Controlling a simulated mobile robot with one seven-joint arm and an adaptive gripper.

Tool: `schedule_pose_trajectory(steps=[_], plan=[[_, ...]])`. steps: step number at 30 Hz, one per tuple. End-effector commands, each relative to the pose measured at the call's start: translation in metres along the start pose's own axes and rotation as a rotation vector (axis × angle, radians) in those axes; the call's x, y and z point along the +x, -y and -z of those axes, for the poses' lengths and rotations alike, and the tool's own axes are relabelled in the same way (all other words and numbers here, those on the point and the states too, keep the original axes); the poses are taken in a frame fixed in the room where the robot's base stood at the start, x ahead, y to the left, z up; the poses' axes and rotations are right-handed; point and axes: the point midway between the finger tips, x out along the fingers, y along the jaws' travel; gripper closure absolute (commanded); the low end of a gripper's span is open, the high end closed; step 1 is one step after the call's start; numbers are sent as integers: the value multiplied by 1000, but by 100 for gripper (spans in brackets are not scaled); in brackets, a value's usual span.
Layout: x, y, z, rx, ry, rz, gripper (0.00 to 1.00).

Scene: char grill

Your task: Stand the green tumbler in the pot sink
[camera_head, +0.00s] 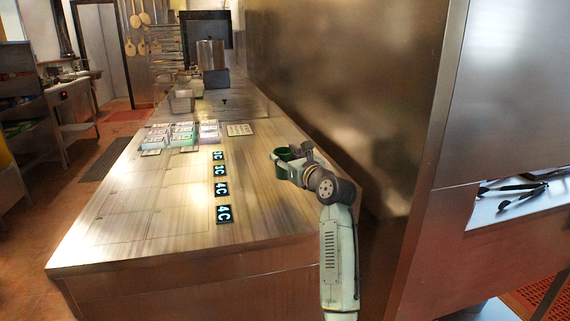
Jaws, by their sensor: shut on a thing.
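The green tumbler (281,153) is small in the head view, near the wall on the right side of the long counter. My gripper (287,156) is shut on it. The arm and gripper body hide part of the tumbler. I cannot tell whether the tumbler touches the counter or hangs just above it. No pot sink can be made out in this view.
The long counter (130,215) carries several black 4C-type displays (221,190) and containers (184,132). A tall metal pot (210,54) stands at the far end. A steel wall (340,90) bounds the right. Red floor (60,205) is open at left. Black tongs (515,188) lie at right.

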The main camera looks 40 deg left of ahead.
Motion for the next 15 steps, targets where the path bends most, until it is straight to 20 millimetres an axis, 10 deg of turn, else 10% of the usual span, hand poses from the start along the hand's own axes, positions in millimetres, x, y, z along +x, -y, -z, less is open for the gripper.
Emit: schedule_pose_trajectory(steps=[15], plan=[[8, 2, 36, -1, 2, 0, 85]])
